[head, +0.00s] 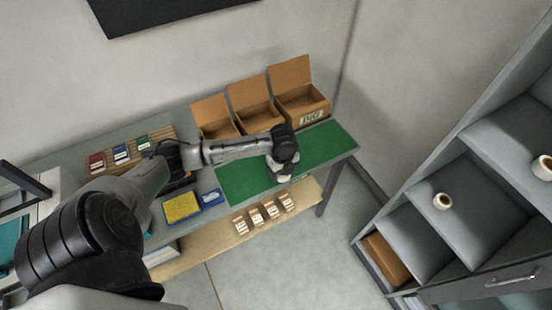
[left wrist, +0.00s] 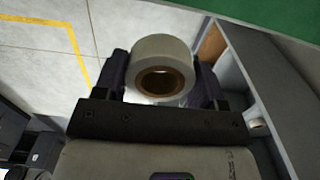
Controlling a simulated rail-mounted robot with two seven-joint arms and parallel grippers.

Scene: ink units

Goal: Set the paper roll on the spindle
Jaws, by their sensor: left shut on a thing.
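A pale paper roll (left wrist: 162,48) with a brown core sits between the fingers of my left gripper (left wrist: 162,75) in the left wrist view. The gripper is shut on it from both sides, with the open end of the core facing the camera. In the head view, my left gripper (head: 291,176) is over the front edge of the green mat; the arm mostly hides the roll there. I cannot make out the spindle in either view. My right gripper is not in view.
The green mat (head: 240,180) lies on a bench with open cardboard boxes (head: 302,107) behind. A yellow pad (head: 181,207) and ink boxes (head: 121,154) are left. Small cartons (head: 255,215) sit below. Two other rolls (head: 442,201) are on the right shelves (head: 470,182).

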